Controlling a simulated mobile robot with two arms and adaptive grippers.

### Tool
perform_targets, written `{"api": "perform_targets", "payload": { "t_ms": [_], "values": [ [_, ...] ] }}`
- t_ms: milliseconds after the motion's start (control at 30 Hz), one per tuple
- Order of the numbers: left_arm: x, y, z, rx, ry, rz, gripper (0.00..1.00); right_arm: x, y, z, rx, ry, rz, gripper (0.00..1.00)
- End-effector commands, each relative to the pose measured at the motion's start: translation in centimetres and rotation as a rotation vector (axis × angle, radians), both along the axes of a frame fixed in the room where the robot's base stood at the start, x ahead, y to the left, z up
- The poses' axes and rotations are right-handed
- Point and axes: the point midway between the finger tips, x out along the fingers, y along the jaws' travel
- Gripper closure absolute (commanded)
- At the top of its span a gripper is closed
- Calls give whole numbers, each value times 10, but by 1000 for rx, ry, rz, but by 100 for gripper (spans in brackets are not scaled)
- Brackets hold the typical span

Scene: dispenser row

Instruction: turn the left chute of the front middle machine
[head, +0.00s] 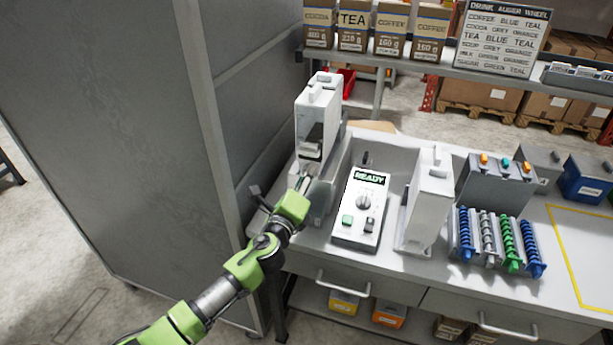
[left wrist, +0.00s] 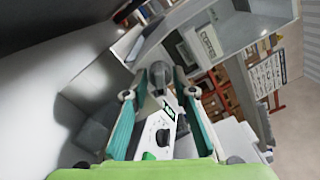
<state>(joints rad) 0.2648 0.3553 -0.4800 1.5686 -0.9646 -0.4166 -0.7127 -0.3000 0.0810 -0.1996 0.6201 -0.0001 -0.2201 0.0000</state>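A tall white dispenser machine (head: 316,118) stands at the left end of the counter, against the grey cabinet. A second white machine (head: 428,205) stands right of the control box. My left gripper (head: 304,182) is at the lower front of the left-end machine, and its fingers are small and partly hidden in the head view. In the left wrist view, the two teal-padded fingers (left wrist: 160,76) are apart, with a rounded grey part (left wrist: 159,74), seemingly a chute, between their tips. I cannot tell whether they touch it. My right gripper is not in view.
A control box (head: 360,208) reading READY has a dial and buttons. Several coloured augers (head: 497,240) stand before a grey unit (head: 497,183) at the right. A grey cabinet (head: 120,120) closes off the left. A shelf with drink packs and a sign (head: 500,36) is behind.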

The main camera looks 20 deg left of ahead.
Motion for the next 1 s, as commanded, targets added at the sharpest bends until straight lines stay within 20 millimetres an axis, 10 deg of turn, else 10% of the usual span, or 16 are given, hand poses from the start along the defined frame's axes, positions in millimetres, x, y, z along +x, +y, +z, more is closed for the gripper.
{"api": "perform_targets", "payload": {
  "t_ms": [367,1000],
  "values": [
    [-10,0,-1,-1,1,-1,75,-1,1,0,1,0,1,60],
    [-114,4,-1,0,2,0,75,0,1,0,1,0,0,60]
  ]
}}
